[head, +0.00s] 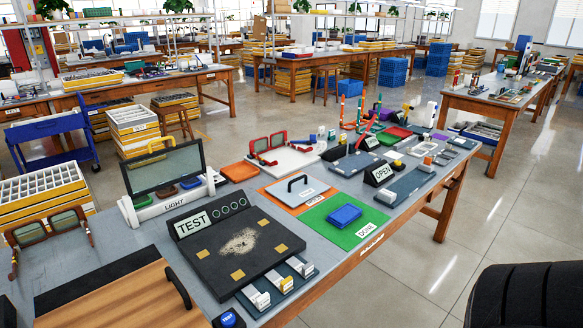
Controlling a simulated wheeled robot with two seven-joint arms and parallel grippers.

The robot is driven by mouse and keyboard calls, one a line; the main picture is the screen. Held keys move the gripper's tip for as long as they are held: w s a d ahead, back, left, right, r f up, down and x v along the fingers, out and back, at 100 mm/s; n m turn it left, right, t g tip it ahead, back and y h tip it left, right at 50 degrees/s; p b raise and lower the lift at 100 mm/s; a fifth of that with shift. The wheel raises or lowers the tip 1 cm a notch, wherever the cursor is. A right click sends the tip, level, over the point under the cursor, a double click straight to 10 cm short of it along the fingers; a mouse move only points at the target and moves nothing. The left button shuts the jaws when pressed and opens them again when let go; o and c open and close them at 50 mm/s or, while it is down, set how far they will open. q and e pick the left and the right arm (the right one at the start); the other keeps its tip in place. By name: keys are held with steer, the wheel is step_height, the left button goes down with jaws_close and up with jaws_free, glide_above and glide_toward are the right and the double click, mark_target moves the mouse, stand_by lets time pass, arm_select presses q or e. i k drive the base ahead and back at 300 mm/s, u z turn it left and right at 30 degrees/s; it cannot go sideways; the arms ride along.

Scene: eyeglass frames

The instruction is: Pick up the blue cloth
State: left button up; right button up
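A small blue folded piece, which looks like the blue cloth (344,215), lies flat on the green mat (318,225) near the front edge of the workbench. The mat carries a label that appears to read DONE. Nothing covers the blue piece or touches it from above. Neither of my grippers shows in the head view.
Left of the mat is a black TEST board (215,270) with yellow squares and a dusty patch.

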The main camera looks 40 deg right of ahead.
mark_target(341, 217)
steer(key=z, duration=1.8)
